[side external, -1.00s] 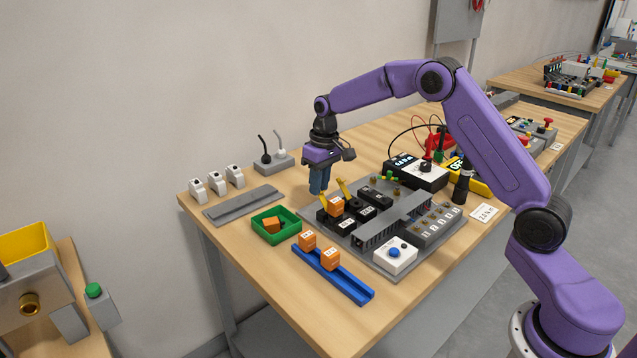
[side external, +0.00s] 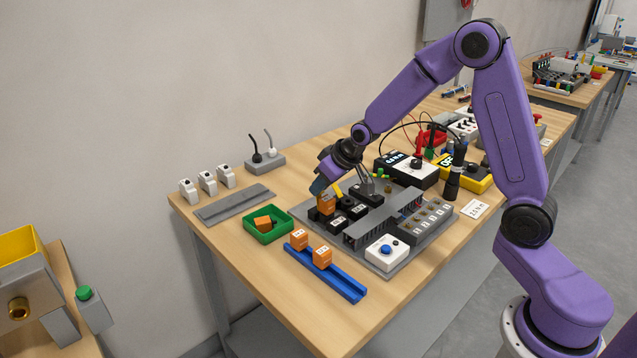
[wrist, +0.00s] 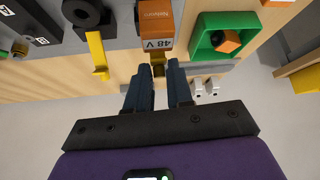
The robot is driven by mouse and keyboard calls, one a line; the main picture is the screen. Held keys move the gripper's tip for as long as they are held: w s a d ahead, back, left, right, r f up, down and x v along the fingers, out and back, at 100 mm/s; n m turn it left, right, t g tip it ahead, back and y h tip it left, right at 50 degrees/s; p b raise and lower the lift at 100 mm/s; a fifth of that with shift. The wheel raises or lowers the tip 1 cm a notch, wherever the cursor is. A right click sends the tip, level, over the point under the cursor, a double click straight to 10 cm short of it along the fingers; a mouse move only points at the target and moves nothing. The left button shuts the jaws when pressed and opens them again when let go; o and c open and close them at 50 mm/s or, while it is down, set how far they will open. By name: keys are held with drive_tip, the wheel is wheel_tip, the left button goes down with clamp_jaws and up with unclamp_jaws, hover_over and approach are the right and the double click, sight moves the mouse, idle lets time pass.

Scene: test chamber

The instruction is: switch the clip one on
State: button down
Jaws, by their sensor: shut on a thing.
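An orange relay block marked 48 V (wrist: 158,28) sits in a black socket on the grey board; it also shows in the side view (side external: 326,205). A yellow clip (wrist: 158,68) is at the relay's near end. My gripper (wrist: 158,78) is shut on this clip, with one dark blue finger on each side. In the side view my gripper (side external: 319,187) is tilted beside the relay and hides the held clip. A second yellow clip (wrist: 97,54) sticks out from the neighbouring black socket (wrist: 86,14), which holds no relay.
A green tray (side external: 288,229) with an orange block stands left of the board. A blue rail (side external: 335,280) with two orange blocks lies in front. A white box with a blue button (side external: 386,253) is on the board's near corner. White parts (side external: 207,182) stand at the back left.

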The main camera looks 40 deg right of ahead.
drive_tip(key=shift+s+d+t, duration=0.2)
drive_tip(key=shift+d+t, duration=0.1)
drive_tip(key=shift+t, duration=0.1)
idle(0.3)
drive_tip(key=c, duration=1.1)
unclamp_jaws()
drive_tip(key=shift+a, duration=0.1)
drive_tip(key=v, duration=1.7)
drive_tip(key=shift+s+r, duration=0.1)
drive_tip(key=shift+r, duration=0.15)
